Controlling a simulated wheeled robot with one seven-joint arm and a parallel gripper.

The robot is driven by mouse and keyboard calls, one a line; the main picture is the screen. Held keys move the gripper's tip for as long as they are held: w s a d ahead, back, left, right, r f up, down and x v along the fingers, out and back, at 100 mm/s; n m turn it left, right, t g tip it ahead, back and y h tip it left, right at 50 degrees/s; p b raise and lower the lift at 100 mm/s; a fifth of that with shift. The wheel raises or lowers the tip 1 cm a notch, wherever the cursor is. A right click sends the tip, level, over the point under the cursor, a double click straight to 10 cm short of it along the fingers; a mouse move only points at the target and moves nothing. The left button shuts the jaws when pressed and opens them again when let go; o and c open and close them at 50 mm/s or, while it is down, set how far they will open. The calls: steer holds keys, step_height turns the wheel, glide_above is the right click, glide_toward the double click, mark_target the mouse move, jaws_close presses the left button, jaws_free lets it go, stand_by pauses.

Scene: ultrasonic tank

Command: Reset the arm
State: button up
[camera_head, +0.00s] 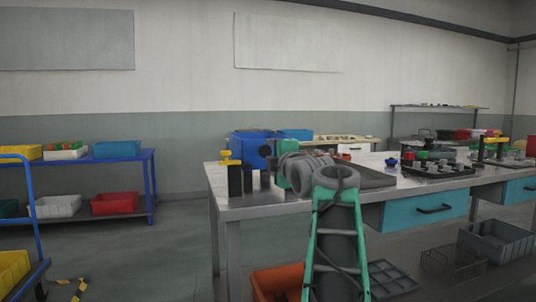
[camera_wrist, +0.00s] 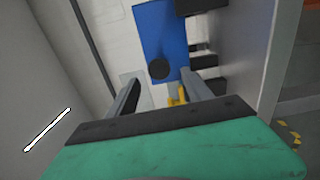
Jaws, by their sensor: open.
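My gripper (camera_wrist: 160,77) is open in the wrist view. Its two grey fingers stand apart with nothing held between them. Past the fingertips is a blue panel with a round black knob (camera_wrist: 159,69). A yellow part (camera_wrist: 178,96) shows between the fingers, lower down. In the head view my green and grey arm reaches up from the bottom and bends left over the metal workbench (camera_head: 258,211). A blue tank (camera_head: 247,146) stands at the bench's left end, behind the arm's end.
A black stand with a yellow top (camera_head: 230,158) is at the bench's left end. Black fixtures (camera_head: 437,168) fill the bench's right part. An orange bin (camera_head: 279,281) and grey crates (camera_head: 496,240) are on the floor. A blue shelf (camera_head: 151,180) stands left, with open floor between.

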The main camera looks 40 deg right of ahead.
steer(key=shift+s+a, duration=0.15)
steer(key=shift+s, duration=0.15)
steer(key=w+a+f+m+g+y+p, duration=0.2)
steer(key=a+m+g+y+p, duration=0.35)
steer(key=a+p, duration=1.5)
steer(key=s+a+f+m+g+y+p, duration=0.1)
steer(key=s+a+f+m+g+p, duration=0.2)
steer(key=s+a+p, duration=0.5)
steer(key=s+a+f+m+g+y+p, duration=0.1)
steer(key=s+a+f+m+g+p, duration=0.2)
steer(key=s+a+p, duration=0.6)
steer(key=s+a+m+g, duration=0.1)
steer(key=s, duration=0.3)
steer(key=shift+m+g, duration=0.35)
